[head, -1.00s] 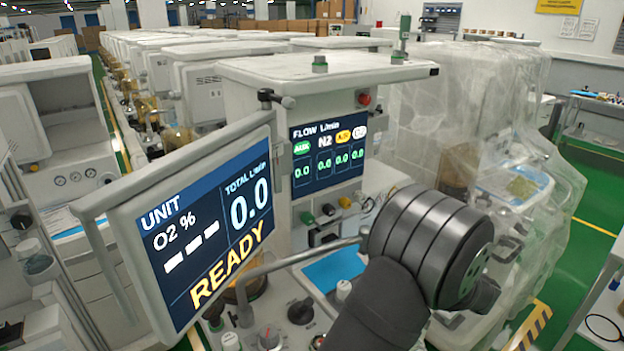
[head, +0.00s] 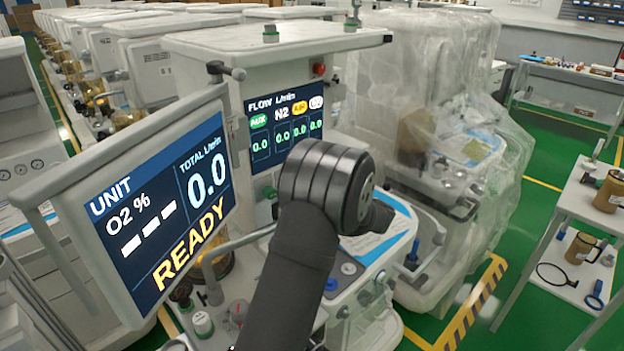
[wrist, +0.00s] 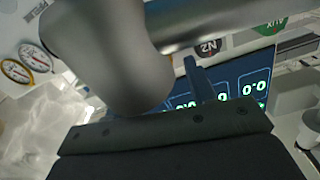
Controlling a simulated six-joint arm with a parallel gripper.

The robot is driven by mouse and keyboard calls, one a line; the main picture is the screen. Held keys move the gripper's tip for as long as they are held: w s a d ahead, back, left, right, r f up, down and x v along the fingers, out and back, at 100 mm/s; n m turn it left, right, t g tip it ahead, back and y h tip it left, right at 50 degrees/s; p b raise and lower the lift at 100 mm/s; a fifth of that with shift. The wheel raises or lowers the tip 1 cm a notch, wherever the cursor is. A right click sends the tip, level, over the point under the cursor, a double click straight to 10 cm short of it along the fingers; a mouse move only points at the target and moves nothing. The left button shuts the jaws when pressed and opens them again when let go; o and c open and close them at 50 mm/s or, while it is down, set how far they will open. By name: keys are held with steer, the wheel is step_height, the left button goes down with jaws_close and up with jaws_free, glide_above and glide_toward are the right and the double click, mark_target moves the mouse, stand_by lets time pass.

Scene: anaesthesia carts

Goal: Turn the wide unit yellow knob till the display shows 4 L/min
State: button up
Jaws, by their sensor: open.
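The wide unit (head: 265,42) stands in the middle of the head view. Its dark flow display (head: 284,130) reads 0.0 under every label, AUX, N2, yellow AIR and a white one. Part of the display shows upside down in the wrist view (wrist: 258,88). The yellow knob is hidden behind my arm in the head view, and I cannot make it out in the wrist view. A green knob (head: 269,192) shows below the display. My gripper (wrist: 165,135) is open; its dark body fills the bottom of the wrist view, and its fingertips are mostly hidden.
A tilted monitor (head: 150,205) reads READY and total 0.0 L/min, left of my arm. A grey tube with a rounded end (wrist: 110,60) crosses close in the wrist view. A plastic-wrapped unit (head: 430,130) stands right. A white shelf cart (head: 570,220) is further right.

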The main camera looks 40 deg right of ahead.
steer(key=shift+w, duration=1.35)
steer(key=c, duration=1)
steer(key=shift+n, duration=0.8)
steer(key=o, duration=1)
steer(key=shift+s, duration=0.15)
steer(key=s, duration=1.7)
